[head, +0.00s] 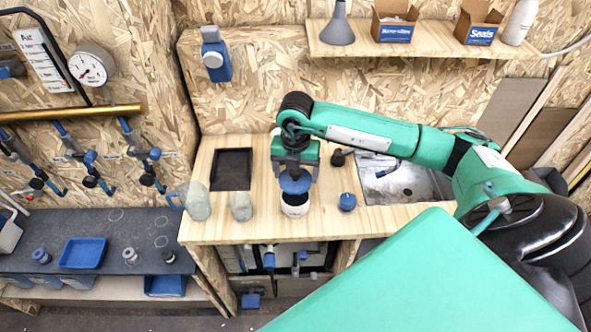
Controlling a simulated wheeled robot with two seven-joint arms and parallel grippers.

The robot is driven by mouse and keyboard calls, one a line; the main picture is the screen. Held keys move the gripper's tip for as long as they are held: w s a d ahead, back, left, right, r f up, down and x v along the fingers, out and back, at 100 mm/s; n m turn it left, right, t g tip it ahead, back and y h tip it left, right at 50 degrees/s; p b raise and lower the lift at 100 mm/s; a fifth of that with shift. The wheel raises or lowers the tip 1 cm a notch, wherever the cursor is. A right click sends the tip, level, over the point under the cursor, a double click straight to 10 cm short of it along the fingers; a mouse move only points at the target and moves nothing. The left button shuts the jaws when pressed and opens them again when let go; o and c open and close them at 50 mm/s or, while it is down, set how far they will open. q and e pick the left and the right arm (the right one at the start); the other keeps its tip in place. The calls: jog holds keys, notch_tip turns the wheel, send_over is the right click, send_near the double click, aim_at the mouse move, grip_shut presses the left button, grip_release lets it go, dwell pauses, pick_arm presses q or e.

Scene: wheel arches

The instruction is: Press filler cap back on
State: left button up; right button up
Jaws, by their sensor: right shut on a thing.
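A round blue filler cap (295,183) is held in my right gripper (295,170), which points down from the arm coming in from the right. The gripper is shut on the cap. Directly below is a white container (295,210) with a dark round opening, standing near the front edge of the wooden bench (225,230). The cap is tilted slightly and overlaps the back of the opening in the picture. I cannot tell whether it touches the rim. My left gripper is not in view.
Two clear jars, one a mug (196,202) and one smaller (241,207), stand left of the container. A small blue-topped item (347,202) stands close on its right. A black tray (231,168) lies behind left, and a metal sink (400,180) is at the right.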

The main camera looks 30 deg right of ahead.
aim_at(296, 180)
notch_tip(296, 180, down, 3)
jog(key=shift+f+b, duration=0.15)
jog(key=shift+b, duration=0.6)
jog(key=shift+f+b, duration=1)
jog(key=shift+f, duration=0.3)
jog(key=shift+b, duration=0.3)
jog(key=shift+f+b, duration=0.15)
jog(key=shift+b, duration=0.3)
dwell(0.8)
dwell(0.3)
jog(key=o, duration=1)
